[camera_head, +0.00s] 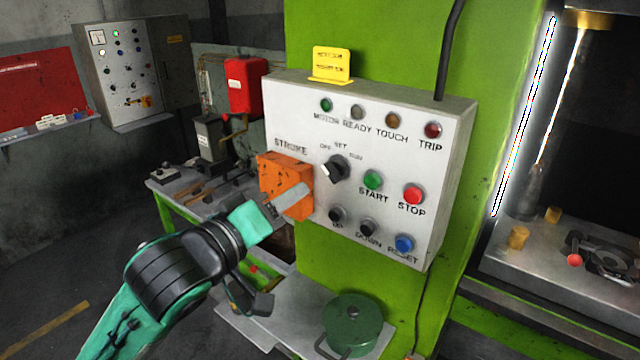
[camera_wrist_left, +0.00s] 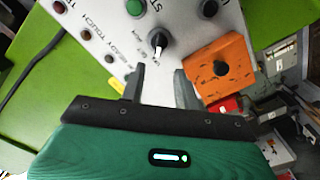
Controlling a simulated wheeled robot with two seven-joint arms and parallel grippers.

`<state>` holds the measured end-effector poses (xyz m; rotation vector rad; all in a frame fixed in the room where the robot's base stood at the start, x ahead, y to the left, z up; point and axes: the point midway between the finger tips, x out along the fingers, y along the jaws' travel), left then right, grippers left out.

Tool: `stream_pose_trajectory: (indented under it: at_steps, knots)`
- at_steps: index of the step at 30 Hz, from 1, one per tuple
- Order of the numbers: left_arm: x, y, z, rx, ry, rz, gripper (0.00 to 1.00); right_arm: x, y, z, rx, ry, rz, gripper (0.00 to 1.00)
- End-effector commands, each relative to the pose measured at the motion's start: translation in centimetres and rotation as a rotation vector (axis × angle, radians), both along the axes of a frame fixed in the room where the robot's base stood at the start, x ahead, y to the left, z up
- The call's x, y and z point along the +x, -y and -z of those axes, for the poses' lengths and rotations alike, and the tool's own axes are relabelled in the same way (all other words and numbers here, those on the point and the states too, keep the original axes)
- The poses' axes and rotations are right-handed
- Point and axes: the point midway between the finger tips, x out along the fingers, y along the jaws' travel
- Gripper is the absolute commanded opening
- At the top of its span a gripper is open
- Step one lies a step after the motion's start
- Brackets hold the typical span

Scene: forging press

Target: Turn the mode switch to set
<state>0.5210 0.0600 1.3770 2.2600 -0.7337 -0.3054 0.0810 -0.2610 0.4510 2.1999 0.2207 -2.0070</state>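The mode switch (camera_head: 336,168) is a black rotary knob on the white control panel (camera_head: 290,92), below the labels OFF, SET and RUN. Its handle has a pale end facing lower left in the head view; I cannot tell for sure which label it points to. It also shows in the left wrist view (camera_wrist_left: 160,41), just beyond the fingertips. My left gripper (camera_head: 284,200) is in front of the orange box marked STROKE (camera_head: 275,172), left of and below the switch. In the wrist view its fingers (camera_wrist_left: 160,78) are apart with nothing between them. My right gripper is not in view.
Green START (camera_head: 373,180), red STOP (camera_head: 413,195) and blue RESET (camera_head: 404,243) buttons sit right of the switch. Black UP (camera_head: 338,214) and DOWN (camera_head: 367,228) buttons are below it. A green lidded pot (camera_head: 353,318) stands below the panel.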

Motion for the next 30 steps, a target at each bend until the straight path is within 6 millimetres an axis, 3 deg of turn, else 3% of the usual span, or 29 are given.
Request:
stream_pose_trajectory:
  at_steps: [1, 6, 12, 25, 26, 30]
  knots:
    - [1.0, 0.7, -0.7, 0.000, -0.002, 0.000, 0.32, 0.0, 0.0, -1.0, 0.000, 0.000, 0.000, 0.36]
    - [3.9, 2.8, -0.7, 0.000, -0.001, -0.001, 0.32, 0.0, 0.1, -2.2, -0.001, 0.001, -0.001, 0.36]
    - [6.1, 4.4, -0.4, -0.001, -0.001, 0.000, 0.32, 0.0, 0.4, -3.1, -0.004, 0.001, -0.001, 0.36]
    - [7.0, 5.1, -0.2, 0.000, 0.001, -0.001, 0.32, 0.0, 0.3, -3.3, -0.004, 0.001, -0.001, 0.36]
    - [7.0, 5.1, -0.2, 0.000, 0.001, -0.001, 0.30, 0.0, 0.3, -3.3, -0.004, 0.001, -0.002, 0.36]
    - [7.0, 5.0, -0.2, 0.000, 0.001, -0.001, 0.02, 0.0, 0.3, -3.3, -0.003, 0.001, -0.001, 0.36]
